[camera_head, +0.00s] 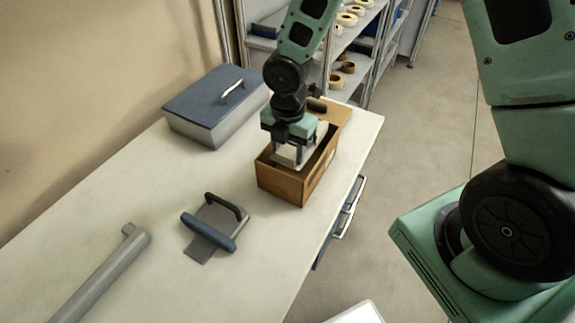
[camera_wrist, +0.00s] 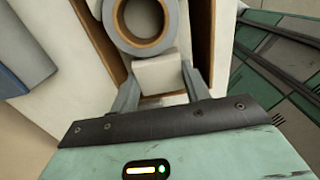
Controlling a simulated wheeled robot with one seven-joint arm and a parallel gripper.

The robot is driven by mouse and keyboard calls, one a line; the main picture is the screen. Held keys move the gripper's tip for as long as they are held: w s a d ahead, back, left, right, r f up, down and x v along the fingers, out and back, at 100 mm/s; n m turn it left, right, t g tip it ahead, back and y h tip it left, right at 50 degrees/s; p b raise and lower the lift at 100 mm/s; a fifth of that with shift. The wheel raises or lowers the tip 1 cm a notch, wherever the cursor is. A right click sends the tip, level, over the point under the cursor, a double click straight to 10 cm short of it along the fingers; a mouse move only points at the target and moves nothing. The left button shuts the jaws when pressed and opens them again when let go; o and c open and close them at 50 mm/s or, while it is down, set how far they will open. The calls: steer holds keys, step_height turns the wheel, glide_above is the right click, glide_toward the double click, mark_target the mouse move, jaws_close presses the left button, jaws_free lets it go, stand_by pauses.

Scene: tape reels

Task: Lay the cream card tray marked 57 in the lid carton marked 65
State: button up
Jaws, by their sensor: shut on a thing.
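The brown lid carton (camera_head: 280,183) stands open on the table in the head view. My gripper (camera_head: 290,160) points down into its opening. It is shut on the cream card tray (camera_head: 320,134), which shows as a pale piece between and behind the fingers, inside the carton's walls. In the wrist view the fingers (camera_wrist: 160,92) close on the tray's cream end block (camera_wrist: 158,73). A grey reel with a brown core (camera_wrist: 176,32) lies on the tray. The carton's brown wall (camera_wrist: 204,40) shows beside it. The tray's underside is hidden, so I cannot tell whether it touches the bottom. No number is readable.
A blue-lidded grey box (camera_head: 205,100) stands at the back left. A blue and grey tape dispenser-like tool (camera_head: 212,222) and a long grey tube (camera_head: 102,278) lie nearer. A shelf with tape reels (camera_head: 347,45) is behind. Table between them is clear.

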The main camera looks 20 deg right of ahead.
step_height(320, 180, down, 7)
steer(key=shift+r, duration=0.2)
stand_by(0.3)
steer(key=shift+f+b, duration=0.3)
steer(key=shift+f, duration=0.25)
steer(key=shift+f, duration=0.1)
steer(key=o, duration=1.1)
